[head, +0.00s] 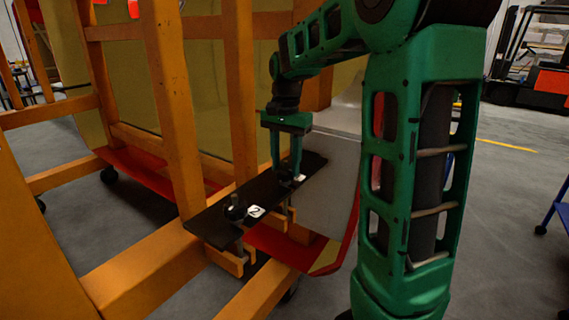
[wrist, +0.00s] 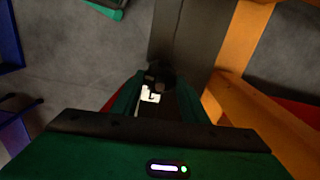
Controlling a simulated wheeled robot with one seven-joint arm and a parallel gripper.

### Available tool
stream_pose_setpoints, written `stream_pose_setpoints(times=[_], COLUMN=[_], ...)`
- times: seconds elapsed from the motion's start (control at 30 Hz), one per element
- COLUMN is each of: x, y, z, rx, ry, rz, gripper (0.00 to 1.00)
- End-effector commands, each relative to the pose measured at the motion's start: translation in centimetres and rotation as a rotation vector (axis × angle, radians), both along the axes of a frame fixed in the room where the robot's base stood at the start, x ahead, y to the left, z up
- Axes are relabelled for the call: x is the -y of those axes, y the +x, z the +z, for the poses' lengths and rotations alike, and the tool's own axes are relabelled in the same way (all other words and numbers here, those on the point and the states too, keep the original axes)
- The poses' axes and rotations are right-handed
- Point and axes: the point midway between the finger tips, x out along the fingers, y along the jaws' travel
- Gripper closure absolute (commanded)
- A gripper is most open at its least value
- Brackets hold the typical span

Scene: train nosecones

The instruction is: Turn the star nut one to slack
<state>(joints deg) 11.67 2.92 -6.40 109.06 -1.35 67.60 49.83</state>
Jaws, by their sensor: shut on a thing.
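My gripper (head: 285,172) points down over the far end of the dark plate (head: 212,222) in the head view. It is shut on a black star nut (head: 284,179), with a small white label (head: 300,178) beside it, too small to read. In the wrist view the black nut (wrist: 160,75) shows between the fingertips, and the label (wrist: 150,93) lies next to it. The fingers partly hide the nut. A second black star nut (head: 235,208) stands at the plate's near end, beside a label (head: 255,211) reading 2. My gripper is apart from that one.
Orange frame beams (head: 175,110) rise left of and behind the plate, close to the gripper. A red-edged grey panel (head: 330,180) lies to the right behind my arm. Grey floor is open at the right, with a blue stand (head: 560,212) at the edge.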

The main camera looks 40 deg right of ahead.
Motion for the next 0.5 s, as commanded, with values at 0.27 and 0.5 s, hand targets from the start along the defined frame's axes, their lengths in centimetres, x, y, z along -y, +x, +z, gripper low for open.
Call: stream_pose_setpoints(times=[0.27,0.5], x=[-0.07,-0.19], y=[0.52,0.55], z=[0.26,0.25], rx=[0.015,0.014], ry=[-0.005,-0.005], rz=[0.267,0.498], gripper=[0.82,0.82])
